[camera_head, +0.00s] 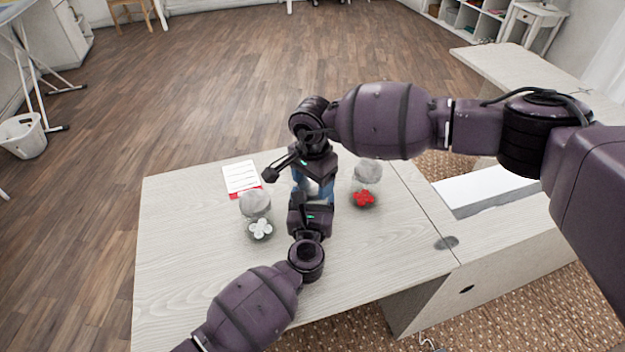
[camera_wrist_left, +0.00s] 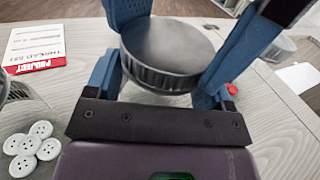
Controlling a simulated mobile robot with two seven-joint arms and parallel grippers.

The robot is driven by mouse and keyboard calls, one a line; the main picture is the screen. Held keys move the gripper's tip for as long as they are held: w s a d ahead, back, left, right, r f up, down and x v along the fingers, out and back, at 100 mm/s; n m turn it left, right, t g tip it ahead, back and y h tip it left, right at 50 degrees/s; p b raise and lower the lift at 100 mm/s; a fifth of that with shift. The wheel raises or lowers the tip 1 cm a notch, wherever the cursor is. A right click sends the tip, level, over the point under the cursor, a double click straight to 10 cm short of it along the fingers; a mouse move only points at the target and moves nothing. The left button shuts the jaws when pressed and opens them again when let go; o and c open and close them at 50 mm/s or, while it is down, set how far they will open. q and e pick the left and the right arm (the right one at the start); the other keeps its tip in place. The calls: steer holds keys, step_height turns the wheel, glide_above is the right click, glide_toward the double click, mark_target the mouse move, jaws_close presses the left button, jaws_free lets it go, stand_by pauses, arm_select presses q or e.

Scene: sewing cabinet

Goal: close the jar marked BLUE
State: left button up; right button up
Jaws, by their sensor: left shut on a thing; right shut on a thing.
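Both my grippers meet at the middle of the table, the left gripper (camera_head: 311,203) from the near side and the right gripper (camera_head: 314,184) from the far side. Between their blue fingers is a round grey lid with a ridged rim (camera_wrist_left: 165,60), seen in the left wrist view. The right gripper appears shut on this lid. The left gripper's fingers reach past it, lower down, and appear shut on the jar beneath. That jar is almost wholly hidden, so I cannot see its contents, any BLUE mark, or how the lid sits on it.
A white card with a red band (camera_head: 241,178) lies behind left. The table's near left is clear.

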stand_by(0.3)
steer(key=o, duration=1)
steer(key=shift+r, duration=2.3)
steer(key=shift+c, duration=0.3)
